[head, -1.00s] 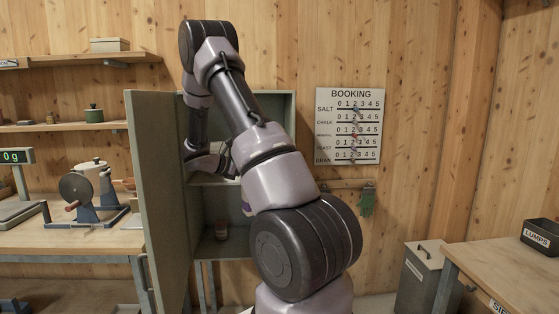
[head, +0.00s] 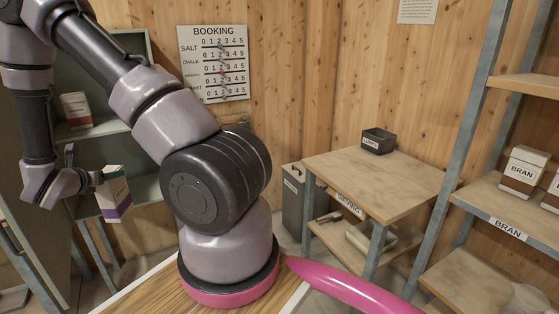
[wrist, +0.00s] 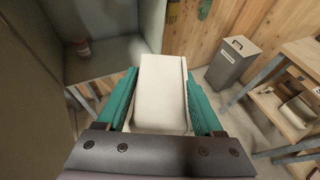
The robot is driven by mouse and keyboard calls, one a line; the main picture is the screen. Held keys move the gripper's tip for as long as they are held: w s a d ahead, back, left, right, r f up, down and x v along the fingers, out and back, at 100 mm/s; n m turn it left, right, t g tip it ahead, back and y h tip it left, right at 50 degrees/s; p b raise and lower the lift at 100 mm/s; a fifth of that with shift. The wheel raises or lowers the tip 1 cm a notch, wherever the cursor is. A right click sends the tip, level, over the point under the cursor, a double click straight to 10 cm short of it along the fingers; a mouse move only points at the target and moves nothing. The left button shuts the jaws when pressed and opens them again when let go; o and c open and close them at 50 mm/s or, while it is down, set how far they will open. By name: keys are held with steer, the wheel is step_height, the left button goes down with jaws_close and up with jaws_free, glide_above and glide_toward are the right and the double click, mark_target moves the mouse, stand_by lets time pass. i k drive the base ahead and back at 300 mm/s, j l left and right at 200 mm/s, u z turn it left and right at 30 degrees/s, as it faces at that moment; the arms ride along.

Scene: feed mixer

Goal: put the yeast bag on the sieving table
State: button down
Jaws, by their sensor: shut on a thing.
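The bag hangs in the air in front of the open cabinet, a little tilted. In the wrist view the bag (wrist: 161,92) sits between my teal fingers (wrist: 160,100). The sieving table (head: 370,185) is a wooden-topped table with a lower shelf, right of my arm and well apart from the bag. A label shows on its front edge.
A dark lumps box (head: 378,141) stands at the sieving table's back edge; the rest of its top is clear. A grey bin (head: 293,205) stands left of it. A rack with bran bags (head: 524,172) is at the right. The cabinet (head: 100,133) holds another bag (head: 76,110).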

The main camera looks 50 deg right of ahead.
mark_target(366, 170)
steer(key=z, duration=0.45)
steer(key=l+z, duration=0.1)
steer(key=z, duration=0.75)
steer(key=l+z, duration=0.1)
steer(key=z, duration=0.3)
steer(key=i+l+z, duration=0.25)
steer(key=i+l, duration=0.35)
steer(key=l, duration=0.15)
